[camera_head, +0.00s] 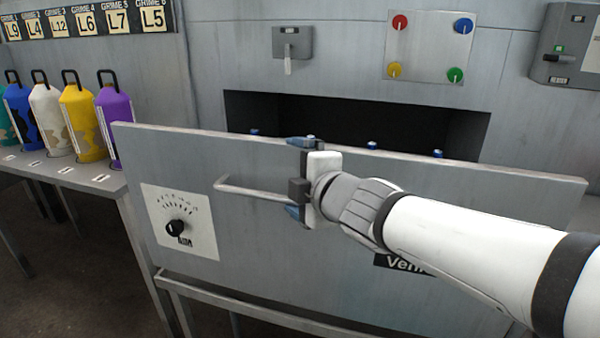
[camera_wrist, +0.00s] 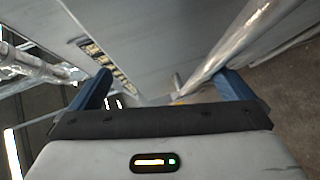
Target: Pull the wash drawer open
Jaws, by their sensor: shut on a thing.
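The wash drawer (camera_head: 262,238) has a wide grey front panel, which stands out in front of the dark opening (camera_head: 350,115) in the grey wall. A thin metal bar handle (camera_head: 250,190) runs across the panel. My gripper (camera_head: 297,177) is at the handle's right part and is shut on it. Its upper blue finger is near the panel's top edge and its lower one is below the bar. Both blue fingers show in the wrist view, well apart. My gripper hides the handle's right end. The drawer's inside is mostly hidden behind the panel.
Several coloured bottles (camera_head: 75,122) stand on a side table (camera_head: 85,178) at the left, close to the panel. A dial plate (camera_head: 200,207) is on the panel's left.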

